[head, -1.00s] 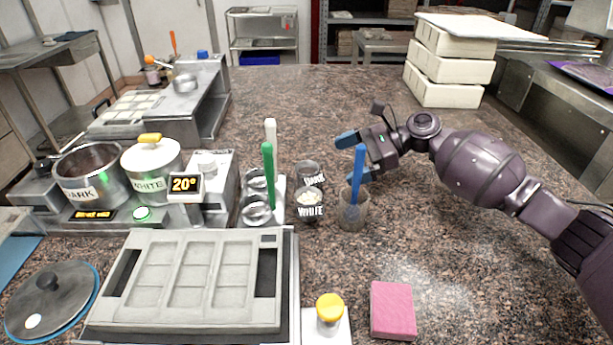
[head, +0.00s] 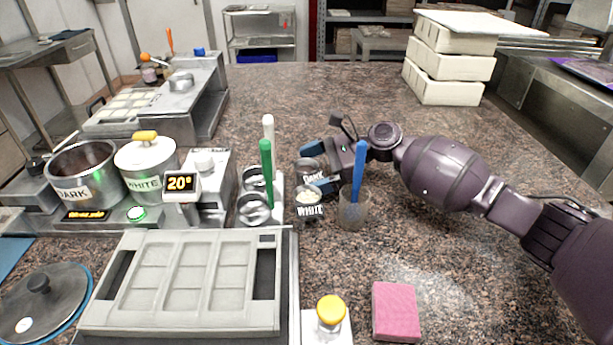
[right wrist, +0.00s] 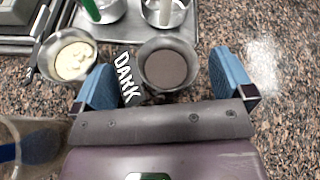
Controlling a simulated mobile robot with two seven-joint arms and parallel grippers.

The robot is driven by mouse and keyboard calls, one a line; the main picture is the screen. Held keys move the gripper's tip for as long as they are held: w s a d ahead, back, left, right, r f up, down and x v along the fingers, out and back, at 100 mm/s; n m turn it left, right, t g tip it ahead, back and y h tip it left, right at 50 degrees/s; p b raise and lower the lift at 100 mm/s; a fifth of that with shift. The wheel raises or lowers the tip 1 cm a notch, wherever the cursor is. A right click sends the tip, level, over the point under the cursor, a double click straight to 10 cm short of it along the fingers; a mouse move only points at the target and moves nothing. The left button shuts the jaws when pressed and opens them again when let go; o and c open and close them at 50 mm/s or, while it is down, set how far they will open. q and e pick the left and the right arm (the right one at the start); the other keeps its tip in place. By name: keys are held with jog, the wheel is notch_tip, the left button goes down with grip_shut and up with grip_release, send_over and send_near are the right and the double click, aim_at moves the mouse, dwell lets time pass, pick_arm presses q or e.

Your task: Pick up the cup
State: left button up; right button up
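Two small metal cups with labels stand on the counter. The DARK cup (head: 304,168) holds dark brown contents and also shows in the right wrist view (right wrist: 168,68). The WHITE cup (head: 308,198) holds pale contents; in the wrist view it is at the left (right wrist: 70,60). My right gripper (head: 318,168) is open, its blue fingers pointing at the DARK cup. In the wrist view the fingers (right wrist: 162,72) stand apart on either side of that cup, with a gap on the right. Part of the cup is hidden by the gripper in the head view. My left gripper is out of view.
A clear beaker (head: 353,212) with a blue spatula (head: 358,170) stands close in front of my right gripper. A holder with green (head: 266,165) and white spatulas is left of the cups. A grey mould (head: 185,285) and pink sponge (head: 396,311) lie nearer.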

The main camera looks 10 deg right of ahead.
jog(key=c, duration=0.8)
jog(key=shift+o, duration=0.2)
jog(key=shift+r, duration=0.1)
pick_arm(q)
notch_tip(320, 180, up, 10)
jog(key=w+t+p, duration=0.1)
jog(key=p, duration=0.8)
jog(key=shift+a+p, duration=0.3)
pick_arm(e)
notch_tip(320, 180, up, 33)
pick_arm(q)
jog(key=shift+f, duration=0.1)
